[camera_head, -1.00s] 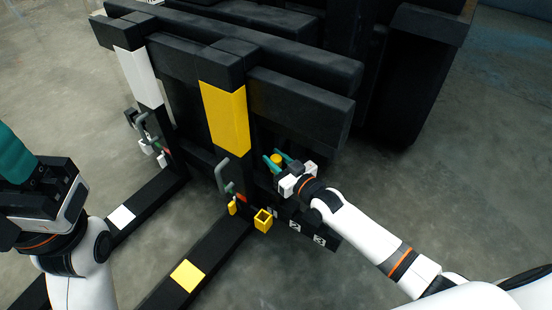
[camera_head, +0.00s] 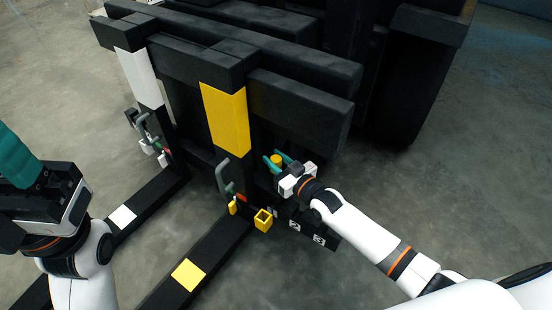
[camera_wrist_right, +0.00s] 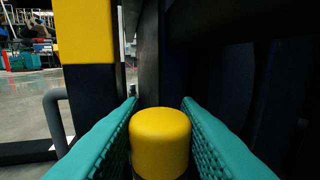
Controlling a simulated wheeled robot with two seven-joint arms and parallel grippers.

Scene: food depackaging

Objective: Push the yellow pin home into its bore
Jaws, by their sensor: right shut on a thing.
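The yellow pin (camera_head: 277,159) shows as a rounded yellow cap between the teal fingers of my right gripper (camera_head: 278,161), beside the yellow-marked upright. In the right wrist view the pin's smooth yellow head (camera_wrist_right: 160,138) stands between both fingers, which are shut on it. Its lower part is hidden, and I cannot tell whether it is in a bore; the bore itself does not show. My left gripper (camera_head: 20,160) is at the left edge, away from the pin. Its teal fingers are partly cut off, so its opening does not show.
The upright with the yellow panel (camera_head: 227,120) carries a grey handle (camera_head: 221,175). A hollow square yellow holder (camera_head: 263,220) sits below, near black blocks numbered 2 (camera_head: 295,226) and 3 (camera_head: 319,240). A white-marked upright (camera_head: 139,78) stands to the left. Floor is clear at right.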

